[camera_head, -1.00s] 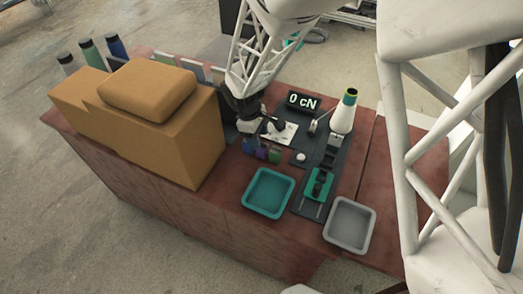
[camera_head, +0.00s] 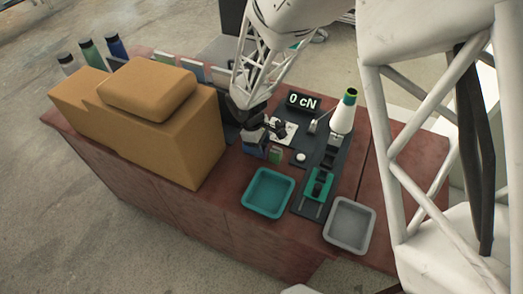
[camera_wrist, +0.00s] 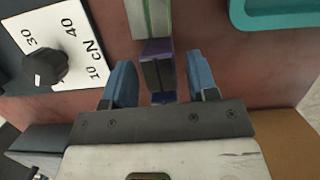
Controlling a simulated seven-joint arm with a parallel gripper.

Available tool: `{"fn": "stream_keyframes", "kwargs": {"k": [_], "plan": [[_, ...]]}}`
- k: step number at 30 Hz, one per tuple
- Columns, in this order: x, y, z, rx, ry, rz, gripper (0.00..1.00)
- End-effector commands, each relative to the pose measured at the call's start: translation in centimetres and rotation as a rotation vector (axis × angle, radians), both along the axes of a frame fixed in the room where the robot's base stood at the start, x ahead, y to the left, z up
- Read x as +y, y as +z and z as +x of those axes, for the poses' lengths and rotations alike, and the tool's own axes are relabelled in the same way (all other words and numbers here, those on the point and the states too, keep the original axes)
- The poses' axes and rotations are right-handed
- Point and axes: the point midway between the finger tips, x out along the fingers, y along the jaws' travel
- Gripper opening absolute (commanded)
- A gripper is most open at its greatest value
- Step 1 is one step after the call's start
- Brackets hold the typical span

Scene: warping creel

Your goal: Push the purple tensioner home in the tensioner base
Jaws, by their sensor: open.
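The purple tensioner (camera_wrist: 157,47) shows in the wrist view as a dark block with a purple top, between the two blue fingers of my gripper (camera_wrist: 160,78). The fingers are open, with a visible gap on each side of the block. In the head view my gripper (camera_head: 265,130) is low over the small row of tensioners, and hides most of the purple one. A teal part with a dark block (camera_head: 318,185), which may be the tensioner base, sits on the dark plate to the right. I cannot tell for certain that it is the base.
A green tensioner (camera_head: 275,155) stands beside the gripper. A teal tray (camera_head: 268,192) and a grey tray (camera_head: 349,226) lie at the front. A tan box (camera_head: 150,120) stands left. A dial plate (camera_wrist: 60,50), "0 cN" display (camera_head: 303,102) and yarn cone (camera_head: 344,112) are nearby.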

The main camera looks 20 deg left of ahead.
Motion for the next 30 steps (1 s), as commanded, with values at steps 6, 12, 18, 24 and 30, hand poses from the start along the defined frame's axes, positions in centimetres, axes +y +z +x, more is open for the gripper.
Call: {"fn": "stream_keyframes", "kwargs": {"k": [6,12,18,24,30], "plan": [[0.0,0.0,0.0,0.0,0.0,0.0,0.46],[0.0,0.0,0.0,0.0,0.0,0.0,0.15],[0.0,0.2,0.0,0.0,0.0,0.0,0.09],[0.0,1.0,0.0,-0.001,0.0,0.0,0.09],[0.0,2.1,0.0,-0.001,0.001,0.001,0.09]]}}
